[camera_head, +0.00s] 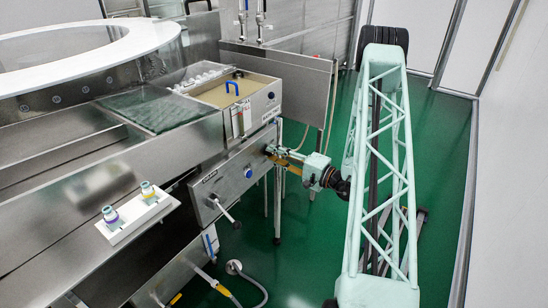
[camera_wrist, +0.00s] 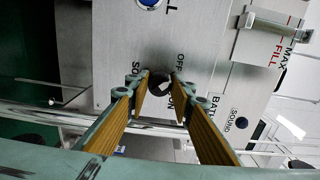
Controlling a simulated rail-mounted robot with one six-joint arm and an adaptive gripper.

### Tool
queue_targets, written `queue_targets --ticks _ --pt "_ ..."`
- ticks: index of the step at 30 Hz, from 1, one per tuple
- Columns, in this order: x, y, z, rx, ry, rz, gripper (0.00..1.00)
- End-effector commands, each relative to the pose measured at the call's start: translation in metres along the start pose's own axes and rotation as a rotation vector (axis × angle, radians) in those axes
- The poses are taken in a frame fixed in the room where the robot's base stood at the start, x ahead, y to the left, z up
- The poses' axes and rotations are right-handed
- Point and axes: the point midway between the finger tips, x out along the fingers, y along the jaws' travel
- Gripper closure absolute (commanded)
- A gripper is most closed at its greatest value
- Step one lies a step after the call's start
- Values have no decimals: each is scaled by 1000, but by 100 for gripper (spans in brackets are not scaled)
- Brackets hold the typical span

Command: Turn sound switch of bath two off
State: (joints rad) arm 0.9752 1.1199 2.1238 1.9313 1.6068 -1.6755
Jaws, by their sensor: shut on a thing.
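A black rotary switch knob (camera_wrist: 158,82) with a light pointer mark sits on the steel front panel. Lettering for OFF and ON and part of a SOUND label show around it. My gripper (camera_wrist: 160,93) is closed around the knob, one wood-coloured finger pad on each side. In the head view my gripper (camera_head: 271,151) reaches from the right to the panel's right end and hides the knob there. A BATH label beside the right finger is partly covered, so its number cannot be read.
A blue button (camera_head: 248,172) and a lever handle (camera_head: 224,208) stick out of the same panel to the left.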

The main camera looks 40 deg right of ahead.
Motion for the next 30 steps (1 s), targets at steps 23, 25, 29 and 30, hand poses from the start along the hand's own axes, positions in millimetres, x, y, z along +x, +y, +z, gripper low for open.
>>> queue_targets --ticks 23,25,29,30 --pt "0 0 0 -6 0 0 65" --pt "0 0 0 -6 0 0 65" --pt "-1 0 0 -6 0 0 65" --pt "-2 0 0 -6 0 0 65"
